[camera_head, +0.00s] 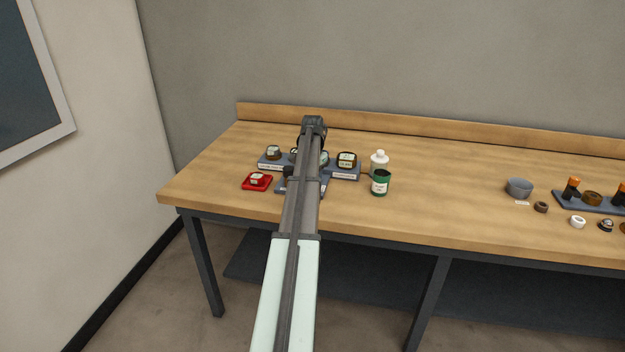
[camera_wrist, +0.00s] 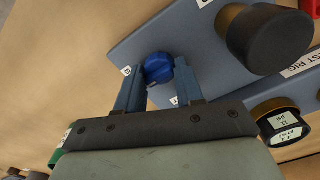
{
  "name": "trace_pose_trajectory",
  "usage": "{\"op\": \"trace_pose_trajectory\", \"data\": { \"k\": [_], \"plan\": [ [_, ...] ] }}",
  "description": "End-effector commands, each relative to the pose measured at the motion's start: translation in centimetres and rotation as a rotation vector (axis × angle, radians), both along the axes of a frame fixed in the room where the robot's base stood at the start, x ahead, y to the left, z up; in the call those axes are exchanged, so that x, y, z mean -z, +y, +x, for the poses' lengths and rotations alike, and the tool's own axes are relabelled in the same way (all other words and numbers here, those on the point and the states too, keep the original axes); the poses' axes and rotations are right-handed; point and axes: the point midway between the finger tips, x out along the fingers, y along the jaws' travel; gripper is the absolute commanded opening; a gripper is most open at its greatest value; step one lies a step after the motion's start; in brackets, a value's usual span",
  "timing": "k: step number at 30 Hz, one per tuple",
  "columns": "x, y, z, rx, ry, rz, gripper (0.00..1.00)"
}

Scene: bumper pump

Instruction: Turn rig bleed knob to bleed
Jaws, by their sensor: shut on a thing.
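The test rig (camera_head: 345,176) is a grey-blue base with round parts, left of centre on the bench, partly hidden behind my arm in the head view. In the wrist view, a blue knob (camera_wrist: 159,67) stands on the rig's grey-blue plate (camera_wrist: 133,42), with small white labels beside it. My gripper (camera_wrist: 150,82) is shut on the blue knob, one finger on each side. The label markings near the knob are too small to read with certainty. The knob and the fingertips are hidden by my arm in the head view.
A black-topped cylinder (camera_wrist: 270,38) and a gauge (camera_wrist: 284,124) stand close to the right of my fingers. A red tray (camera_head: 257,182), a white bottle (camera_head: 379,163) and a green can (camera_head: 381,183) surround the rig. The bench middle (camera_head: 450,185) is clear.

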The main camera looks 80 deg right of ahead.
Motion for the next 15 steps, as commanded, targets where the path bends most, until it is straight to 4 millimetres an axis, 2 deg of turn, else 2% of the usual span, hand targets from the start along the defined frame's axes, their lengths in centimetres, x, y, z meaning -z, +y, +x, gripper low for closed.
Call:
{"op": "trace_pose_trajectory", "data": {
  "k": [15],
  "plan": [
    [-0.04,0.03,0.0,0.052,0.0,0.0,0.06]
  ]
}}
